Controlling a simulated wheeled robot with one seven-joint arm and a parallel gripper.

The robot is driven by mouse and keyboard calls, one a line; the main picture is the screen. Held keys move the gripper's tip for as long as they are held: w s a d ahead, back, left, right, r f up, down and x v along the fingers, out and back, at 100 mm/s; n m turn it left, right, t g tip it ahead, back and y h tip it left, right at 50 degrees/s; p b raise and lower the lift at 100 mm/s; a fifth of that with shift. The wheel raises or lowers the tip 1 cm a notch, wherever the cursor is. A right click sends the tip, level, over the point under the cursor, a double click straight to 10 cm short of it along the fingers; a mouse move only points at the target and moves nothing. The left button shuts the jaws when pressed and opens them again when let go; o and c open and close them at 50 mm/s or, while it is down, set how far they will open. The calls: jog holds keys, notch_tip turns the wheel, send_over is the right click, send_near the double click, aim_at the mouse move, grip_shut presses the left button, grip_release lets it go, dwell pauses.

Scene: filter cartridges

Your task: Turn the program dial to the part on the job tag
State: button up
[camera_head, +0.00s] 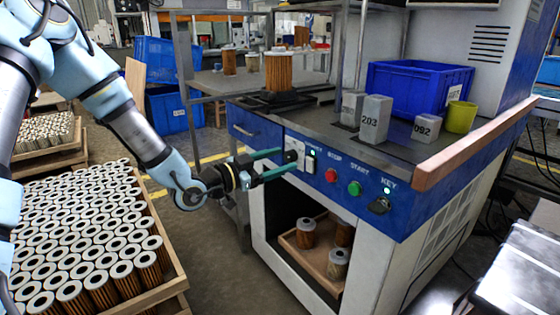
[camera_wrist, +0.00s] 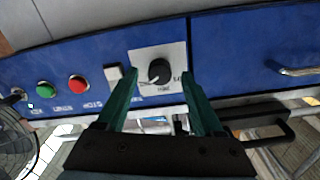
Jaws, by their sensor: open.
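The program dial (camera_wrist: 159,71) is a round black knob on a pale square plate on the blue front panel. Small marks ring it, too blurred to read, and its pointer direction is unclear. My gripper (camera_wrist: 160,76) is open, its two green fingers on either side of the dial in the wrist view. No grip on the knob shows. In the head view my gripper (camera_head: 287,160) reaches the panel's left part from the left, and its fingers partly hide the dial plate. I cannot make out a job tag for certain.
Right of the dial are a white switch (camera_head: 309,161), a red button (camera_head: 331,175), a green button (camera_head: 355,188) and a key switch (camera_head: 380,205). Grey blocks marked 203 (camera_head: 375,119) and 092 (camera_head: 425,130), a blue crate (camera_head: 418,88) and a filter cartridge (camera_head: 278,72) stand on top.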

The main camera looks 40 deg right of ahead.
jog(key=shift+d, duration=0.25)
grip_shut()
dwell(0.5)
